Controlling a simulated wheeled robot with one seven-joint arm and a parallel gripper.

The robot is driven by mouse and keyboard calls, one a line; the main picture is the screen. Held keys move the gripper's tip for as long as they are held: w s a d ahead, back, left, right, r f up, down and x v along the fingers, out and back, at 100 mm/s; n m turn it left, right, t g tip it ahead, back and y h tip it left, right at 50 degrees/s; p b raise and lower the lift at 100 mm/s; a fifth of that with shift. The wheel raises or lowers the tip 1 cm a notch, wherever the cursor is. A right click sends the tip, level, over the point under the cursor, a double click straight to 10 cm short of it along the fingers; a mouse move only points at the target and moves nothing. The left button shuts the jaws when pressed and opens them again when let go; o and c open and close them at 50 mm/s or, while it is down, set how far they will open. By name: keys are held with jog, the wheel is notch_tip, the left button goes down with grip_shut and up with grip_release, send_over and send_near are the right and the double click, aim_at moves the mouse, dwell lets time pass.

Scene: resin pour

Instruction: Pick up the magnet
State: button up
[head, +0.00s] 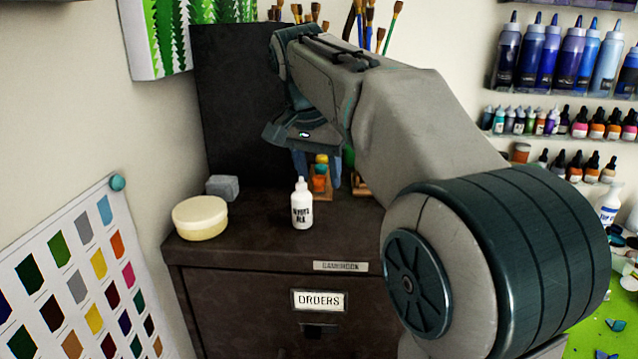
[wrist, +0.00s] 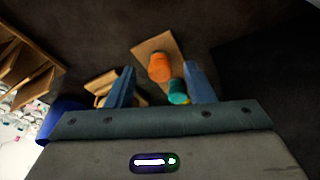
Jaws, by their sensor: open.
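No object is plainly recognisable as the magnet. Candidates are a small orange piece (wrist: 159,67) and a small teal piece (wrist: 178,92) on a wooden block (wrist: 152,46), and a round teal knob (head: 117,182) at the colour chart's corner. My gripper (head: 318,174) points down over the dark cabinet top, at the wooden block. In the wrist view its blue fingers (wrist: 161,76) are apart, with the orange and teal pieces seen between them. The orange piece also shows in the head view (head: 319,184). I cannot tell whether the fingers touch anything.
A white dropper bottle (head: 302,207) stands in front of my gripper on the cabinet (head: 250,258). A round cream tub (head: 200,219) and a grey block (head: 222,187) are to the left. A wooden holder (wrist: 28,68) is at the wrist view's left. Brushes (head: 368,22) stand behind.

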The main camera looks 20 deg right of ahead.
jog(key=c, duration=1)
jog(key=shift+c, duration=0.2)
jog(key=shift+r, duration=0.1)
